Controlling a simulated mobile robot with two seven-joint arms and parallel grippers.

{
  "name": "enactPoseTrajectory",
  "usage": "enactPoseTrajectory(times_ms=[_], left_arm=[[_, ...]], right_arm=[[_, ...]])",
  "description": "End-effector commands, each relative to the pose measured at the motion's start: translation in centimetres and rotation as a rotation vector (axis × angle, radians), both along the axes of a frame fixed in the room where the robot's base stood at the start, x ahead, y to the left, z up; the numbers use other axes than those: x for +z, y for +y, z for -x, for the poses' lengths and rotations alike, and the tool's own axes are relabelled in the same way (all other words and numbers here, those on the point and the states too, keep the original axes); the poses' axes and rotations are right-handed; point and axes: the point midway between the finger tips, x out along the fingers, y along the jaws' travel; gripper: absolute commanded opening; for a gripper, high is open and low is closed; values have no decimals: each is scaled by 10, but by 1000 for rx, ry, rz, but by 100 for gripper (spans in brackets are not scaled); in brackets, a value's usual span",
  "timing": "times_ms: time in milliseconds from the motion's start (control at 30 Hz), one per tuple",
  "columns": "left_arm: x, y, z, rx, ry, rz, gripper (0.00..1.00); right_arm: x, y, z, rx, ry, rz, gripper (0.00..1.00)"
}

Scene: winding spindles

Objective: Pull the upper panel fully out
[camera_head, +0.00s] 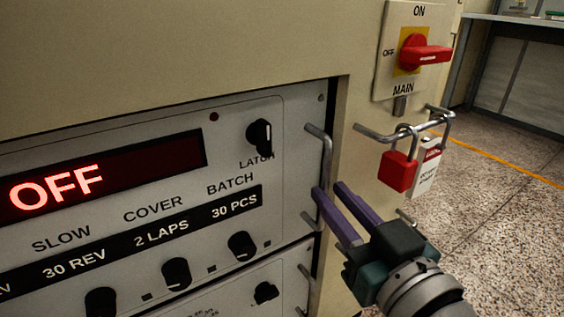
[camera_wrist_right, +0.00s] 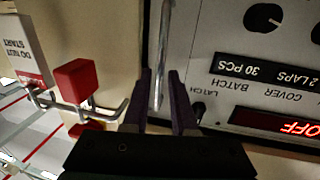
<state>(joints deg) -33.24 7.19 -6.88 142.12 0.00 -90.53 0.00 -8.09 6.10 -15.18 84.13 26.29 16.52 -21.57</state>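The upper panel (camera_head: 235,125) is a grey-white front with a red OFF display, knobs and a metal bar handle (camera_head: 326,158) at its right end. It sits in the beige cabinet and looks closed. My right gripper (camera_head: 329,188) is at the handle's lower part, its two purple fingers apart. In the right wrist view the handle (camera_wrist_right: 161,45) runs between the spread fingers (camera_wrist_right: 160,75), with a gap showing on both sides. Contact is not visible. The latch knob (camera_head: 259,136) is at the panel's upper right. My left gripper is out of view.
A red padlock (camera_head: 397,171) with a white tag (camera_head: 425,165) hangs from a metal hasp, close above my right gripper. The red main switch (camera_head: 425,54) is above it. A lower panel (camera_head: 235,295) with its own handle sits below. Open floor lies right.

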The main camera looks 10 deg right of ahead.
Motion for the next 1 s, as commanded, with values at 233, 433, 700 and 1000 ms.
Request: enactPoseTrajectory(times_ms=[233,433,700,1000], left_arm=[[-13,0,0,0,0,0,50],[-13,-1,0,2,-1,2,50],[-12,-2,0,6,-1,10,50],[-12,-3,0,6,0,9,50]], right_arm=[[-1,4,-29,0,0,0,26],[0,5,-32,1,2,0,26],[0,5,-32,1,1,1,8],[0,5,-31,1,1,1,0]])
